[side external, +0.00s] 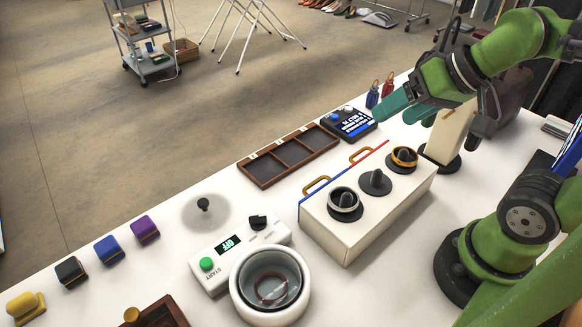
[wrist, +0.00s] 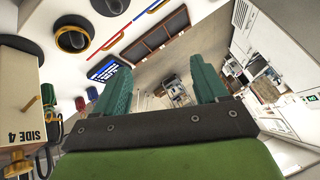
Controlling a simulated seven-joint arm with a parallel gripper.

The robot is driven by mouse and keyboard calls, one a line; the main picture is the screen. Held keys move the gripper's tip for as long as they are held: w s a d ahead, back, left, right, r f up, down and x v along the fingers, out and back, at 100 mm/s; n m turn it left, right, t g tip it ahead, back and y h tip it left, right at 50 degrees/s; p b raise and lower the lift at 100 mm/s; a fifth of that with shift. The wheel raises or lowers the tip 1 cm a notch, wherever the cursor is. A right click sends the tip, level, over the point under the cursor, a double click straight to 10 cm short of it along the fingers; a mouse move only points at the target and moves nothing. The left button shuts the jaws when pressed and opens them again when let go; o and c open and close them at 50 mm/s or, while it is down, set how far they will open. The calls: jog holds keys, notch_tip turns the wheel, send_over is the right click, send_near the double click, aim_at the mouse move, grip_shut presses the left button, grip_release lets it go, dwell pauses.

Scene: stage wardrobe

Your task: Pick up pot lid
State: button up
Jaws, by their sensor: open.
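The pot lid (side external: 206,213) is a clear round disc with a black knob, lying flat on the white table in the side external view. It lies behind the white control box and left of the pot. The white pot (side external: 270,285) stands uncovered at the front, with a dark reddish ring visible inside. My gripper (side external: 383,112) is high at the right end of the table, far from the lid. In the wrist view its two green fingers (wrist: 160,85) are spread apart with nothing between them. I cannot make out the lid in the wrist view.
The control box (side external: 238,252) reads OFF beside the pot. A white box with black posts (side external: 350,235) stands between my gripper and the lid. A divided brown tray (side external: 290,157) lies behind it. Several coloured blocks (side external: 107,249) line the left. Bare table surrounds the lid's left side.

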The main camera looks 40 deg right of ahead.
dwell(0.3)
jog(key=c, duration=0.3)
jog(key=shift+c, duration=0.2)
